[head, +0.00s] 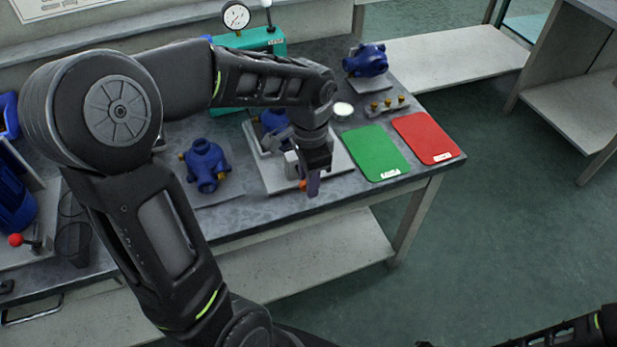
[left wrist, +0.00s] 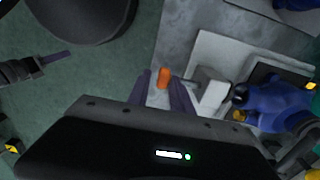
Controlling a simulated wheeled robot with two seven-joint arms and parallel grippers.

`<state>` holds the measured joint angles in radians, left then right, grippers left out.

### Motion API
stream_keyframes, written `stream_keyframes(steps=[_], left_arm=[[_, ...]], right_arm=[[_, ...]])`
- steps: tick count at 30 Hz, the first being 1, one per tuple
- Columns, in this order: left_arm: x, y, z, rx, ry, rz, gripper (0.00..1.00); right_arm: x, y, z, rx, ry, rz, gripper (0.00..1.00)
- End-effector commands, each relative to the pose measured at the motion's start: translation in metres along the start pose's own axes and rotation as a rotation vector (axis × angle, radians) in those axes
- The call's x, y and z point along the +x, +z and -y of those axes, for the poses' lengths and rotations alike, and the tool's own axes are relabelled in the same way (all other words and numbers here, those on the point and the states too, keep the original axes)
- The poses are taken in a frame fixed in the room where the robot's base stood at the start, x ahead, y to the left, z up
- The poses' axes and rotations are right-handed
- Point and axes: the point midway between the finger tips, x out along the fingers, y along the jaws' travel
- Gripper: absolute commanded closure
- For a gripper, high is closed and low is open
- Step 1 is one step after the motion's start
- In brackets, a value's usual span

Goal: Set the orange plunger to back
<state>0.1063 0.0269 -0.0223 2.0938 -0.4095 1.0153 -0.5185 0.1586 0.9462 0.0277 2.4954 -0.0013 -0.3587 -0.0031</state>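The orange plunger (head: 303,184) shows as a small knob at the front of a pale fixture (head: 268,180), mostly behind my left gripper (head: 313,186). In the left wrist view the plunger (left wrist: 163,77) lies between the two fingertips, with a gap on each side. My left gripper is open around it, pointing down. A grey block (left wrist: 209,90) stands just right of the fingers, beside a blue pump (left wrist: 272,104) on the fixture. My right gripper (left wrist: 52,58) is at the left of the left wrist view, away from the bench; its finger opening is unclear.
A green mat (head: 375,153) and a red mat (head: 427,137) lie right of the fixture. Another blue pump (head: 205,165) stands to its left, and one (head: 366,60) stands at the back. A teal box (head: 255,45) with a gauge is behind. Floor in front is clear.

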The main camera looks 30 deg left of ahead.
Motion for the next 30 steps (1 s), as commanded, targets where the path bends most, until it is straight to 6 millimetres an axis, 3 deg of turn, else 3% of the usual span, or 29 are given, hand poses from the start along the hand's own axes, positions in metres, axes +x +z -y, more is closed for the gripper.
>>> stream_keyframes(steps=[8, 22, 30], left_arm=[[-0.003, 0.0, 0.001, -0.001, -0.002, -0.001, 0.74], [-0.069, -0.001, 0.001, 0.001, -0.003, -0.002, 0.74], [-0.078, 0.0, 0.0, 0.001, 0.0, 0.0, 0.74]], right_arm=[[-0.001, 0.0, 0.0, 0.0, 0.0, 0.0, 0.64], [-0.008, 0.0, 0.003, 0.0, 0.0, 0.0, 0.64], [-0.008, 0.0, 0.003, 0.001, 0.0, 0.0, 0.64]])
